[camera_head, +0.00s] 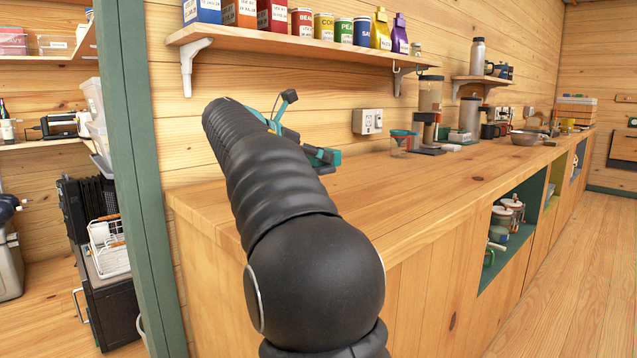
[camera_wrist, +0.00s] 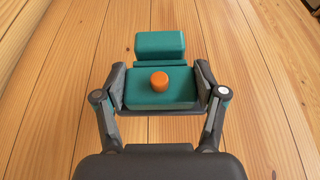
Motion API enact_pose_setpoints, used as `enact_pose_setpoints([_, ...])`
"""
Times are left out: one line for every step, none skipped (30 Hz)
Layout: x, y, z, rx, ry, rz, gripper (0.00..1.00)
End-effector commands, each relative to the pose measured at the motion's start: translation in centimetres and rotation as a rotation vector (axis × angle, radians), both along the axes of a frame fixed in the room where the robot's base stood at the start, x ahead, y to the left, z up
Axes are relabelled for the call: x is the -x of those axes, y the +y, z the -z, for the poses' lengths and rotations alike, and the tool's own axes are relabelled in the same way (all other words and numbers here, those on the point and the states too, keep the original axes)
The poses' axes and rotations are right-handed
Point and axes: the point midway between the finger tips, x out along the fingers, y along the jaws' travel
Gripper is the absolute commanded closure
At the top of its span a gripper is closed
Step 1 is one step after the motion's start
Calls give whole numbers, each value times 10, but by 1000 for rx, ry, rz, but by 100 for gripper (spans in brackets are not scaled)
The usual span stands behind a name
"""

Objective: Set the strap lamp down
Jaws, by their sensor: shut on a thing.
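The strap lamp (camera_wrist: 160,91) is a teal block with a round orange button, with a second teal part just beyond it in the wrist view. My gripper (camera_wrist: 160,84) is shut on it, one finger against each side. In the head view, a teal and dark piece (camera_head: 323,156) shows past my black arm, low over the left end of the wooden counter (camera_head: 400,192). My arm hides most of the gripper there. I cannot tell whether the lamp touches the counter.
The counter around the lamp is bare. Farther right stand a clear cup with a teal top (camera_head: 401,142) and a grinder-like appliance (camera_head: 428,118). A shelf (camera_head: 290,40) with tins and bags hangs above. A green post (camera_head: 143,180) stands at left.

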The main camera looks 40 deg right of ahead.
Motion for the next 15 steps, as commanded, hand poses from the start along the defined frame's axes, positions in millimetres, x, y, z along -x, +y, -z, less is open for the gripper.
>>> enact_pose_setpoints([-7, -9, 7, 0, 2, 1, 79])
enact_pose_setpoints([-11, -13, 11, 0, 2, 1, 79])
enact_pose_setpoints([-16, -19, 15, 0, 1, 2, 79])
enact_pose_setpoints([-20, -23, 18, 0, 1, 2, 79])
enact_pose_setpoints([-23, -26, 21, 0, 0, 1, 79])
enact_pose_setpoints([-27, -30, 24, 0, -1, 1, 79])
enact_pose_setpoints([-30, -33, 26, 0, -1, 1, 79])
enact_pose_setpoints([-32, -36, 28, 0, -1, 0, 79])
enact_pose_setpoints([-34, -38, 30, 1, -2, 1, 79])
enact_pose_setpoints([-35, -40, 31, 1, -2, 0, 79])
enact_pose_setpoints([-36, -41, 32, 1, -2, 0, 79])
enact_pose_setpoints([-37, -42, 33, 1, -2, 0, 79])
enact_pose_setpoints([-38, -43, 35, 1, -1, -1, 79])
enact_pose_setpoints([-38, -43, 38, 1, -1, -1, 79])
enact_pose_setpoints([-38, -43, 42, 1, 0, -1, 79])
